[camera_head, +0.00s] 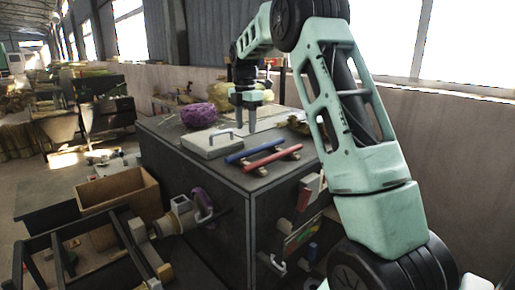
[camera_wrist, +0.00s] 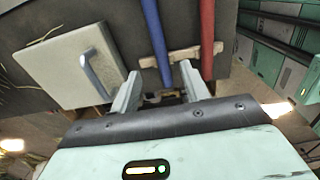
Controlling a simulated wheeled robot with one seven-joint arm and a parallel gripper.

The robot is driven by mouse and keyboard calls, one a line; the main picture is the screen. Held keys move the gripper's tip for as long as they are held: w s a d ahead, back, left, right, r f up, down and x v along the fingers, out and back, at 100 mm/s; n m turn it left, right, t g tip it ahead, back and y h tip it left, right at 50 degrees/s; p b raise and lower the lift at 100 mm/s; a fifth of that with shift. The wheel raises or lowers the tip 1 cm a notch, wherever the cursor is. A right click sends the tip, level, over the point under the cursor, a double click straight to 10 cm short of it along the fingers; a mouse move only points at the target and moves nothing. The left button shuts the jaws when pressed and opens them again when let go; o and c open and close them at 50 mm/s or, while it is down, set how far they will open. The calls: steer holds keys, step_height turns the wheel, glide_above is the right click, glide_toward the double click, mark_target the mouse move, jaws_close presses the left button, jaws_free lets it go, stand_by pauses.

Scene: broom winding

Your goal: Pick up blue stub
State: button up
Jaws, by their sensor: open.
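The blue stub, a slim blue rod (camera_head: 248,151), lies on wooden rests on top of the dark bench (camera_head: 178,132), beside a red rod (camera_head: 273,158). In the wrist view the blue stub (camera_wrist: 154,36) runs from the top edge down between my fingers, and the red rod (camera_wrist: 206,35) lies to its right, outside them. My gripper (camera_head: 244,129) points down near the stub in the head view and is open. In the wrist view my gripper (camera_wrist: 160,70) has a finger on each side of the stub's near end. I cannot tell the height gap.
A pale lidded board with a metal handle (camera_head: 211,142) lies left of the rods. A purple bundle (camera_head: 198,115) sits behind it. A wooden box (camera_head: 118,188) stands left of the bench. A short blue piece (camera_head: 312,251) shows low at the bench's right side.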

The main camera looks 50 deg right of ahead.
mark_target(246, 151)
step_height(246, 151, down, 9)
steer(key=p, duration=0.3)
steer(key=shift+p, duration=0.4)
jaws_close()
